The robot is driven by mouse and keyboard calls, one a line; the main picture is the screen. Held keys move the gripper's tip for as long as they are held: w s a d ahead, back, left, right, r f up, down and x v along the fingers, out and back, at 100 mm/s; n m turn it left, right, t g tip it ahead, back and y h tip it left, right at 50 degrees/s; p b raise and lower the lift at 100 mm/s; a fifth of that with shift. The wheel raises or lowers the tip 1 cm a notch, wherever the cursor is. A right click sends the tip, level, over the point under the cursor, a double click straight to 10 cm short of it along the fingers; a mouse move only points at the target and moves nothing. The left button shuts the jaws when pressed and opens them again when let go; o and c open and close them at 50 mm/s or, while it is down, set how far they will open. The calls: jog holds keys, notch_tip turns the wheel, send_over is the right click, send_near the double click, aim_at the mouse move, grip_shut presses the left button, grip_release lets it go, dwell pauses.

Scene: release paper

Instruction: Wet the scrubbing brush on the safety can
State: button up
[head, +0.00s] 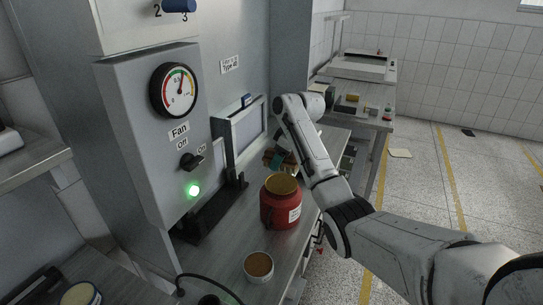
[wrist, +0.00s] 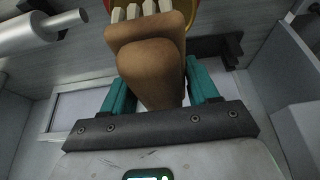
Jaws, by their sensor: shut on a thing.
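The safety can (head: 281,212) is a red can with a yellow-brass top and a white label, standing upright on the grey bench. My gripper (head: 279,165), with teal fingers, is just behind and above the can in the head view. In the wrist view my gripper (wrist: 160,85) is shut on the scrubbing brush (wrist: 150,65), a brown wooden block with pale bristles pointing toward the top of the picture. The bristles lie in front of the can's yellow and red edge (wrist: 190,8); I cannot tell whether they touch it. The brush also shows partly in the head view (head: 285,157).
A small round tub with a brown top (head: 259,265) stands in front of the can. A grey fan control box (head: 160,130) with a gauge and green light rises at the left.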

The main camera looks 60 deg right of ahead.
aim_at(277, 182)
jog(key=shift+f+b, duration=2.05)
jog(key=shift+f, duration=0.85)
jog(key=shift+s+f+b, duration=0.1)
jog(key=shift+f+b, duration=0.3)
jog(key=shift+f, duration=0.7)
jog(key=shift+r, duration=0.1)
notch_tip(277, 182, up, 5)
jog(key=p, duration=0.4)
jog(key=shift+f, duration=0.2)
jog(key=shift+r+p, duration=0.5)
jog(key=shift+r, duration=0.7)
